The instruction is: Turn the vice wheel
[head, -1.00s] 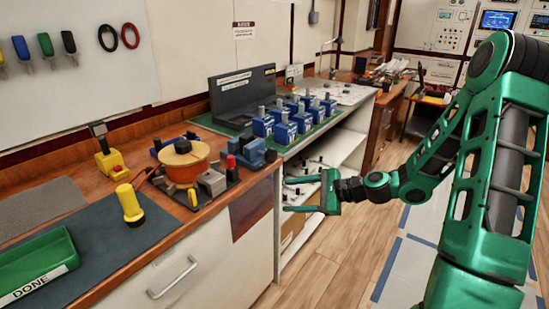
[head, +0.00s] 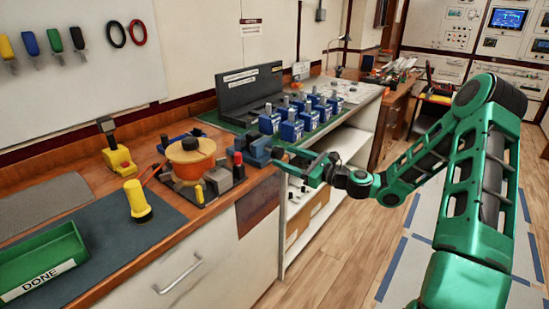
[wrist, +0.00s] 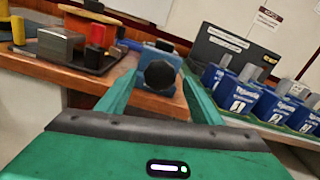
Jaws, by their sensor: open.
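The blue vice (head: 257,148) stands at the right front corner of the wooden bench. Its dark, knobbed wheel (wrist: 160,76) faces my gripper in the wrist view, with the blue vice body (wrist: 163,58) behind it. My gripper (head: 284,157) is open, just off the bench edge at the wheel side of the vice. In the wrist view the green fingers (wrist: 158,84) stand left and right of the wheel, with gaps visible on both sides. The fingers hide most of the wheel in the head view.
An orange drum (head: 190,158) on a dark plate with a grey block and a red-topped post sits left of the vice. Several blue breakers (head: 291,131) stand on a green mat to the right. A green DONE tray (head: 45,262) lies front left. Floor right of the bench is clear.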

